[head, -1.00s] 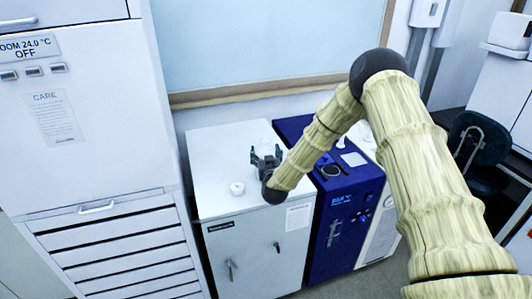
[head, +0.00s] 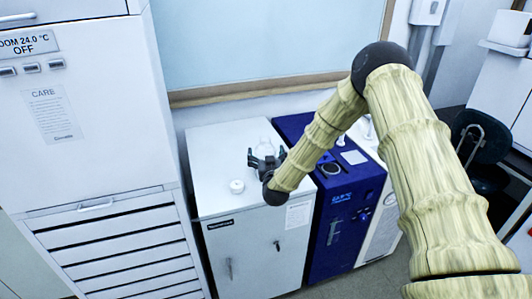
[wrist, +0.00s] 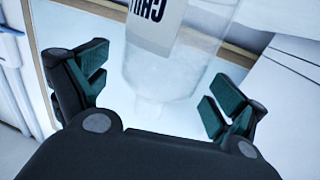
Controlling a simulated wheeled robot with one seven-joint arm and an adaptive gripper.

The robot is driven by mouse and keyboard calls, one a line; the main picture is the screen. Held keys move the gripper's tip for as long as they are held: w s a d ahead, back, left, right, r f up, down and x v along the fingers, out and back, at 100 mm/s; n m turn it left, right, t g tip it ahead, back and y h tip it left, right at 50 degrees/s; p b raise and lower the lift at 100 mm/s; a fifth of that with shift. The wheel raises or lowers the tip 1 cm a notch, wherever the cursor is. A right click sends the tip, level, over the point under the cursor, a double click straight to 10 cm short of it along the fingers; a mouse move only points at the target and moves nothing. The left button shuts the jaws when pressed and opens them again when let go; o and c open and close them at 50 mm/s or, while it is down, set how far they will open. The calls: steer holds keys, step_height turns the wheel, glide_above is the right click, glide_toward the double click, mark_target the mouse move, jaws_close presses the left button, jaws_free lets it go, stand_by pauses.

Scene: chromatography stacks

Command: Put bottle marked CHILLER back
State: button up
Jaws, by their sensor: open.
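The clear bottle (wrist: 180,75) fills the upper middle of the wrist view. Its white label (wrist: 155,20) shows large dark letters, cut off at the frame edge, that look like the start of CHILLER. In the head view the bottle (head: 265,147) is small and faint, on the white cabinet top behind my gripper (head: 267,158), which partly hides it. In the wrist view my gripper (wrist: 160,100) is open, with one finger on each side of the bottle and visible gaps between fingers and glass.
The white cabinet (head: 212,165) has a small white round object (head: 237,186) near its front. A blue unit (head: 345,190) stands directly right of it. A tall drawer cabinet (head: 90,150) stands at left, and a wood-framed panel (head: 270,45) is behind.

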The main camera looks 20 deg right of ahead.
steer(key=s+a+b, duration=0.2)
steer(key=s+b, duration=0.1)
steer(key=s, duration=0.7)
steer(key=s+f+g, duration=0.1)
steer(key=s+f, duration=0.1)
steer(key=f, duration=0.1)
steer(key=s+a+f+g+y, duration=0.1)
steer(key=s+f, duration=0.1)
steer(key=f, duration=0.2)
steer(key=s+a+f+n+g, duration=0.1)
steer(key=s+f, duration=0.1)
steer(key=f, duration=0.1)
steer(key=shift+s+f+y, duration=0.15)
steer(key=shift+f+y, duration=0.1)
steer(key=shift+y, duration=0.15)
steer(key=s+a+f+g+y, duration=0.15)
steer(key=s+f+g, duration=0.35)
steer(key=s+f, duration=0.7)
steer(key=s+f+g, duration=0.3)
steer(key=s, duration=0.8)
steer(key=s+d+f+g, duration=0.1)
steer(key=s+f+g, duration=0.2)
steer(key=s, duration=0.8)
steer(key=s+f+g, duration=0.3)
steer(key=s+f, duration=0.1)
steer(key=s, duration=0.7)
steer(key=shift+s+d+f+g, duration=0.15)
steer(key=shift+d+f+g, duration=0.2)
steer(key=shift+g, duration=0.05)
